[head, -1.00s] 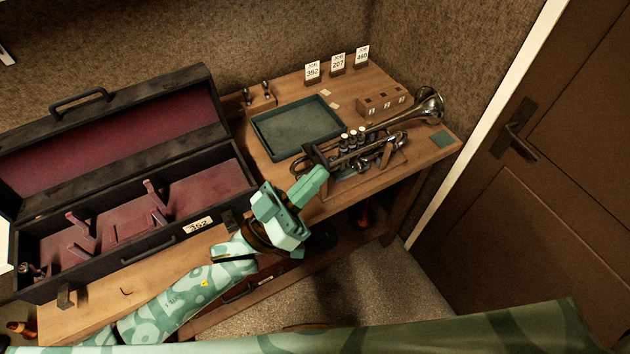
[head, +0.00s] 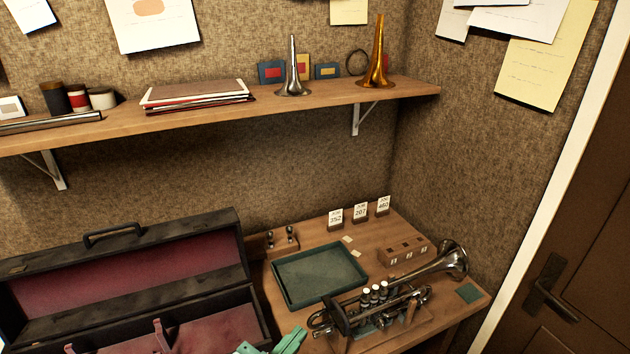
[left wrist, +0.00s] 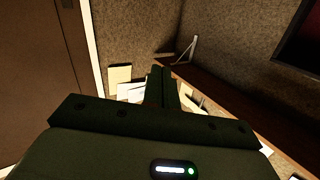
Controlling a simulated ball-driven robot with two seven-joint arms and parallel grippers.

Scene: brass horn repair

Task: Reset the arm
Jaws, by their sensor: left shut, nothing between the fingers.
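My left gripper (head: 290,341) shows only as a pale green tip at the bottom edge of the head view, between the open case and the trumpet. In the left wrist view its dark fingers (left wrist: 162,86) are together, with nothing between them. The rest of the left arm is out of the head view. My right gripper is in neither view.
A silver trumpet (head: 455,260) rests on the bench beside a green tray (head: 280,291). The open black case (head: 120,235) is at left. Above runs a shelf (head: 215,115) with mutes and papers. A door (head: 590,250) stands at right.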

